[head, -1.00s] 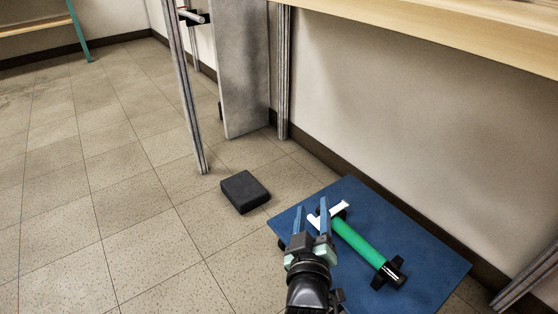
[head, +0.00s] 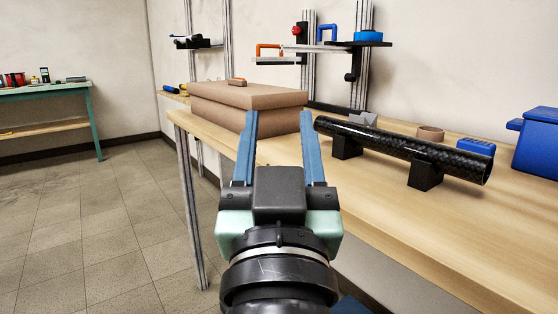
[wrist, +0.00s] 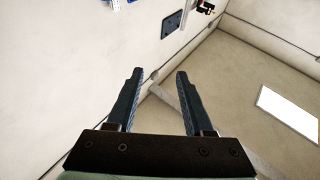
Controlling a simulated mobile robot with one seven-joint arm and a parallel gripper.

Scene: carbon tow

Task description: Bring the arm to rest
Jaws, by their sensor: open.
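My gripper (head: 279,150) is open and empty, with two blue fingers spread apart. In the head view it stands upright in the middle of the picture, in front of the wooden workbench (head: 420,240). In the wrist view the gripper (wrist: 154,75) points up toward the wall and ceiling, with nothing between its fingers.
A black woven tube (head: 400,148) rests on two black supports on the bench. A brown box (head: 250,100) stands behind my gripper. A blue container (head: 540,145) is at the right. A green-legged table (head: 45,95) stands far left. The tiled floor (head: 90,230) at left is clear.

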